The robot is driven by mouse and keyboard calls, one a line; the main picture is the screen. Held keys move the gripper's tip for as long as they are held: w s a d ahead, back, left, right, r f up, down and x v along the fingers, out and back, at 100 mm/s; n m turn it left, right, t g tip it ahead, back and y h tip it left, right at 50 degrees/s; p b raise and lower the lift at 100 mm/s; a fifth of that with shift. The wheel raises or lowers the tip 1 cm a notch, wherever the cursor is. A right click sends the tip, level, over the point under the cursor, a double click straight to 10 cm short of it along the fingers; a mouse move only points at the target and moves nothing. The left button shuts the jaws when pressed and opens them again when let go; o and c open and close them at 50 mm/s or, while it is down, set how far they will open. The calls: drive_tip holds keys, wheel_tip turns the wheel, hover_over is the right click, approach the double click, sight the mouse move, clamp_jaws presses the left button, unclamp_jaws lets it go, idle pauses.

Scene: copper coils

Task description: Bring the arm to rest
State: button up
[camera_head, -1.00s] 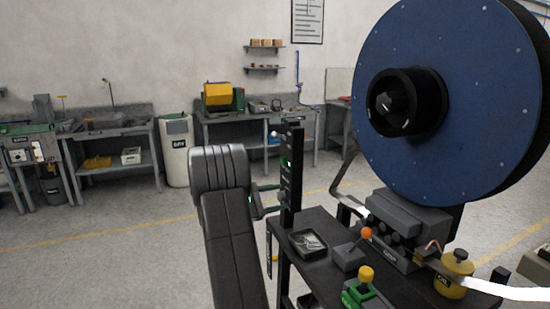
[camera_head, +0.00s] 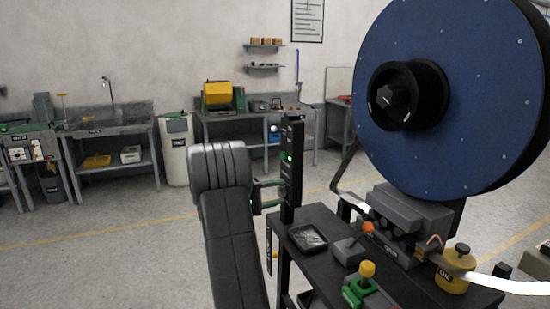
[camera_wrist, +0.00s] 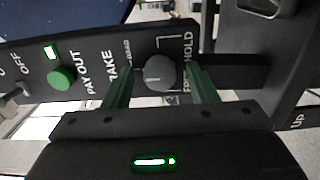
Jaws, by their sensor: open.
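My gripper (camera_head: 276,193) has green fingers and reaches from my dark arm to the black control post (camera_head: 292,170) in the head view. In the wrist view the gripper (camera_wrist: 160,84) is open, with one finger on each side of a grey rotary knob (camera_wrist: 160,73) on the black control panel (camera_wrist: 135,58). The knob sits between the fingers, beside the words FREE and HOLD. I cannot tell whether either finger touches it. A green button (camera_wrist: 61,78) marked PAY OUT and a lit green lamp (camera_wrist: 51,51) are left of the fingers.
A black cart (camera_head: 325,220) holds a dark tray (camera_head: 308,237), levers and a yellow weight (camera_head: 454,270). A large blue reel (camera_head: 460,110) stands on the right. Workbenches (camera_head: 110,130) line the back wall. Open floor (camera_head: 120,260) lies to the left.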

drive_tip(key=m+p, duration=0.3)
drive_tip(key=m, duration=0.1)
drive_tip(key=shift+r+m, duration=0.15)
drive_tip(key=shift+m, duration=0.25)
drive_tip(key=shift+m+p, duration=0.7)
drive_tip(key=shift+m, duration=0.2)
